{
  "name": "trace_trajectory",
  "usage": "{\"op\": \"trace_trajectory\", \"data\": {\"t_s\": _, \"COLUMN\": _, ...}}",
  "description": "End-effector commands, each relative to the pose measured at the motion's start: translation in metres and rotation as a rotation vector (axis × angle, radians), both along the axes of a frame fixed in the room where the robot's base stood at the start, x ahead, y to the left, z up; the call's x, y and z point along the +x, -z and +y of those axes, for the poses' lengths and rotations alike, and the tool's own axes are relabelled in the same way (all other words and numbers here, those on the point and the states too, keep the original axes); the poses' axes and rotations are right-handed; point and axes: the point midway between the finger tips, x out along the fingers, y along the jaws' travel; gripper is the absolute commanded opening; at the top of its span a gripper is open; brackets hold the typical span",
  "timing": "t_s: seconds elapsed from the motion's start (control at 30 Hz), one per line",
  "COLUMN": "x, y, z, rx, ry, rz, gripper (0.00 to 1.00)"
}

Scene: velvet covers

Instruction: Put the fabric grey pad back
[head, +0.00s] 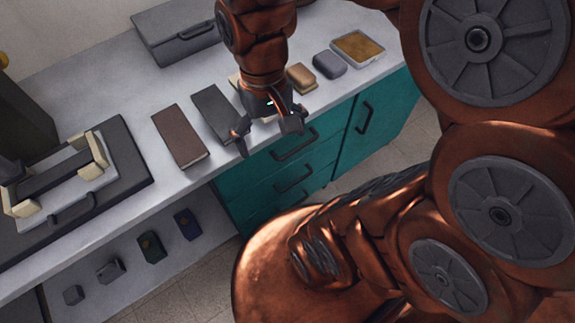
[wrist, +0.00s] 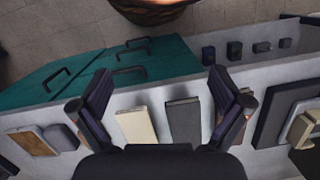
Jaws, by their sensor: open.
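A small rounded grey block (head: 330,64), which looks like the grey pad, lies on the pale counter between a brown block and a shallow tray (head: 378,57) with a tan surface. It also shows at the left of the wrist view (wrist: 62,137). My gripper (head: 269,134) is open and empty above the counter's front edge, left of the grey block and apart from it. In the wrist view its fingers (wrist: 160,75) are spread, with a cream book (wrist: 137,124) and a dark grey book (wrist: 184,120) below between them.
A brown book (head: 180,137) lies left of the grey book. A brown block (head: 301,78) sits beside the grey block. A dark board (head: 135,175) carries a clamped frame at left. A grey case (head: 180,38) stands behind. Small items lie on a lower shelf (head: 130,285); teal drawers (head: 275,195) are below.

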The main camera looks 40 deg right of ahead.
Motion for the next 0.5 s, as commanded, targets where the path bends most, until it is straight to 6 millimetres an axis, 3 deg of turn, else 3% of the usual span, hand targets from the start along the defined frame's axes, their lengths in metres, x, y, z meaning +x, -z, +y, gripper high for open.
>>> {"op": "trace_trajectory", "data": {"t_s": 0.1, "x": -0.03, "y": 0.012, "z": 0.006, "rx": -0.017, "ry": -0.09, "rz": -0.004, "gripper": 1.0}}
{"op": "trace_trajectory", "data": {"t_s": 0.2, "x": -0.044, "y": 0.02, "z": 0.007, "rx": -0.024, "ry": -0.143, "rz": -0.013, "gripper": 1.0}}
{"op": "trace_trajectory", "data": {"t_s": 0.5, "x": -0.056, "y": 0.027, "z": 0.008, "rx": -0.029, "ry": -0.186, "rz": -0.017, "gripper": 1.0}}
